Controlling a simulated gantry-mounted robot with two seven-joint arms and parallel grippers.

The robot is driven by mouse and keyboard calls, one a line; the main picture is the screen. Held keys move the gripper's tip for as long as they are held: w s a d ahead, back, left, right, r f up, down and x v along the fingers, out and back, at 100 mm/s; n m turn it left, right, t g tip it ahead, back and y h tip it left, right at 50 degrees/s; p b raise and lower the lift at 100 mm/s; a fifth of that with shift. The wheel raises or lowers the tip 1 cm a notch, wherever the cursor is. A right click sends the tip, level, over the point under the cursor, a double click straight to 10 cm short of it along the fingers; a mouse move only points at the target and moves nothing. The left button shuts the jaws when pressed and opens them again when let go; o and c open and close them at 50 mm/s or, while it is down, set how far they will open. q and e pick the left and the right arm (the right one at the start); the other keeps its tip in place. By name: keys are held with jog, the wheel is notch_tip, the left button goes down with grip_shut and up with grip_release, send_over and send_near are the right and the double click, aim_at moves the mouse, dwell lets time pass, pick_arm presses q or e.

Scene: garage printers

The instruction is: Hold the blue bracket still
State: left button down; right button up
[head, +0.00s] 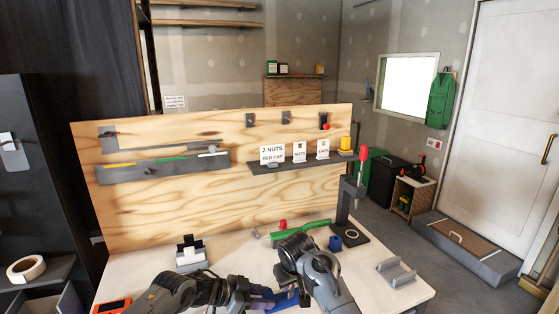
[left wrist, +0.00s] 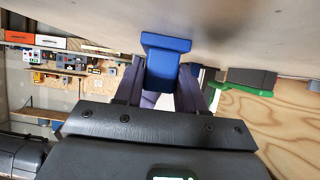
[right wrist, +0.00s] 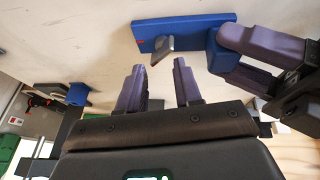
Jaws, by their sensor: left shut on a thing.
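The blue bracket (head: 283,299) is low in the head view, partly covered by my arms. In the left wrist view the bracket (left wrist: 165,62) sits between the fingers of my left gripper (left wrist: 163,80), which is shut on it. In the right wrist view the bracket (right wrist: 185,30) shows a flat plate and an upright part, with the left gripper's purple fingers (right wrist: 250,55) on the upright. A small grey metal piece (right wrist: 162,47) stands out from the plate. My right gripper (right wrist: 158,75) is open and empty, its fingertips apart from the bracket.
A green tool (head: 300,231), a blue round part (head: 335,243) and a grey stand (head: 347,205) are behind my arms. A grey holder (head: 191,252) is at left, a grey tray (head: 396,271) at right. A plywood board (head: 200,210) closes the bench's back.

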aim_at(291, 290)
jog(key=shift+f, duration=1.6)
jog(key=o, duration=0.6)
jog(key=shift+c, duration=0.2)
jog(key=n, duration=0.1)
jog(key=n+y, duration=0.1)
jog(key=n, duration=0.2)
jog(key=shift+d+r+n+g+y, duration=0.1)
jog(key=shift+d+n+g+y, duration=0.2)
jog(key=shift+y, duration=0.1)
jog(key=n+y, duration=0.1)
jog(key=n, duration=0.2)
jog(key=shift+w+g, duration=0.1)
jog(key=shift+g, duration=0.2)
